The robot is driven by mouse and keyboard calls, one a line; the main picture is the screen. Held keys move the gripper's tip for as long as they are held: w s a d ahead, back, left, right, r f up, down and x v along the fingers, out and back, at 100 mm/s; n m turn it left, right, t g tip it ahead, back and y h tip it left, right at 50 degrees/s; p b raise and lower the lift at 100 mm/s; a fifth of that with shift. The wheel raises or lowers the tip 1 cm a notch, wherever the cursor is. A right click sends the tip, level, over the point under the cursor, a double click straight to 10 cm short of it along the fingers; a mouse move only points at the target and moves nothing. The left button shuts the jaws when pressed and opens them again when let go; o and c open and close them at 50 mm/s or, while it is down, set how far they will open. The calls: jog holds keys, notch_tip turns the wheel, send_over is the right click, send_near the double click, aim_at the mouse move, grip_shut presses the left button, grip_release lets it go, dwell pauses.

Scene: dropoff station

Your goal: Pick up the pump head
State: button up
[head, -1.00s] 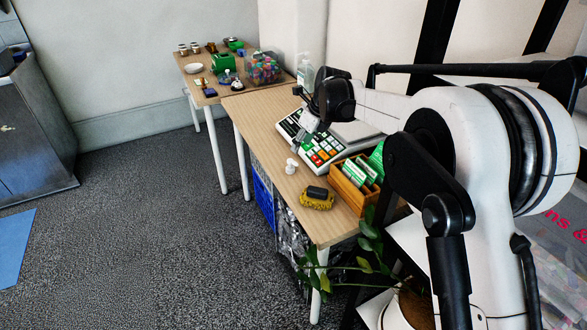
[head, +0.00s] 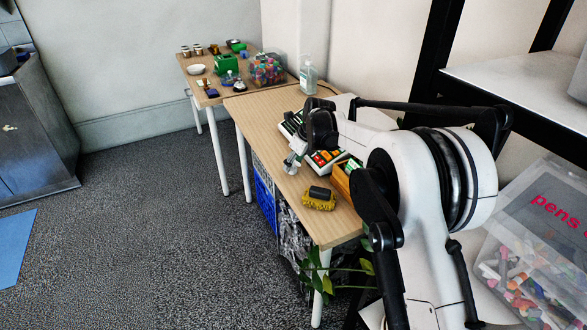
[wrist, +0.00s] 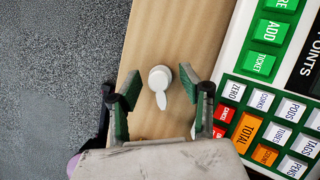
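The white pump head (wrist: 161,80) sits on the wooden table (wrist: 150,40) near its edge, with its spout toward the bottom of the wrist view. My gripper (wrist: 159,88) is open, with one green-padded finger on each side of the pump head in that view. Nothing is between the pads that they touch; the height gap is hard to judge. In the head view the pump head (head: 289,167) shows small beside my gripper (head: 296,155), which partly covers it.
A keypad register with coloured keys (wrist: 262,125) lies close to the right of the pump head. In the head view a yellow brush (head: 319,202) and wooden card box (head: 345,180) lie nearer. A clear pump bottle (head: 308,78) stands at the back. The table edge is left.

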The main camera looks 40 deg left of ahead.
jog(key=c, duration=0.9)
jog(key=shift+r, duration=0.1)
